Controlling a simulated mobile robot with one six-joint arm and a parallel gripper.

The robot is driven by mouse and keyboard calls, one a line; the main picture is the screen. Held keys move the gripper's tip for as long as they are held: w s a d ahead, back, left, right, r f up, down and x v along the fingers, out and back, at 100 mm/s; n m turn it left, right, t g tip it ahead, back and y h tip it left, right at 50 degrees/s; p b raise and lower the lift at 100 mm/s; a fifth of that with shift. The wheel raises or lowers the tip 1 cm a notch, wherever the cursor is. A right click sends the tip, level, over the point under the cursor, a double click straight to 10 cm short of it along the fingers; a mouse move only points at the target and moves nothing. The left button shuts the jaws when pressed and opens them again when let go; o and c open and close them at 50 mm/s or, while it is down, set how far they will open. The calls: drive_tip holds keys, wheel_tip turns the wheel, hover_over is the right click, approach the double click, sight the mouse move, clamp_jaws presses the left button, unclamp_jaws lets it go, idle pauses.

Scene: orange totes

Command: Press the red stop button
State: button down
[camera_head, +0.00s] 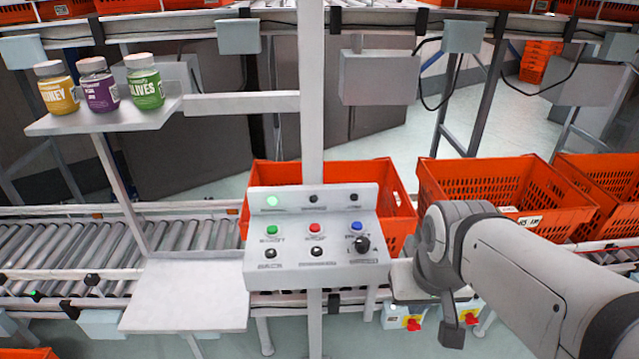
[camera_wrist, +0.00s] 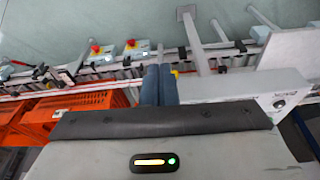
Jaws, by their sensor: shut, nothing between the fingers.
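The red stop button (camera_head: 315,228) is on the sloped face of a light grey control panel (camera_head: 345,268), between a green button (camera_head: 272,230) and a blue button (camera_head: 356,226). My gripper (camera_head: 452,333) hangs to the right of the panel and lower in the head view, apart from the button. In the wrist view its two blue-grey fingers (camera_wrist: 158,85) are together with nothing between them. A corner of the panel with its black knob (camera_wrist: 280,104) shows at the right of the wrist view. The red stop button is not visible there.
A green lamp (camera_head: 272,201) is lit on the panel's upper strip. A post (camera_head: 312,100) rises behind the panel. Orange totes (camera_head: 480,190) stand behind my arm. Three jars (camera_head: 100,85) stand on the left shelf.

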drive_tip(key=w+d+r+n+t+h+p, duration=0.25)
drive_tip(key=w+r+p, duration=0.3)
drive_tip(key=w, duration=0.45)
drive_tip(key=n+y+p, duration=1)
drive_tip(key=n+p, duration=0.2)
drive_tip(key=n, duration=0.4)
hover_over(319, 229)
drive_tip(key=shift+r+m+t+h, duration=0.25)
drive_tip(key=shift+t+h, duration=0.1)
drive_tip(key=shift+t, duration=0.2)
drive_tip(key=shift+f, duration=0.15)
wheel_tip(319, 229, down, 7)
drive_tip(key=b, duration=0.8)
drive_tip(key=shift+f, duration=0.2)
drive_tip(key=shift+f+b, duration=0.4)
drive_tip(key=shift+f, duration=0.15)
drive_tip(key=shift+f, duration=0.1)
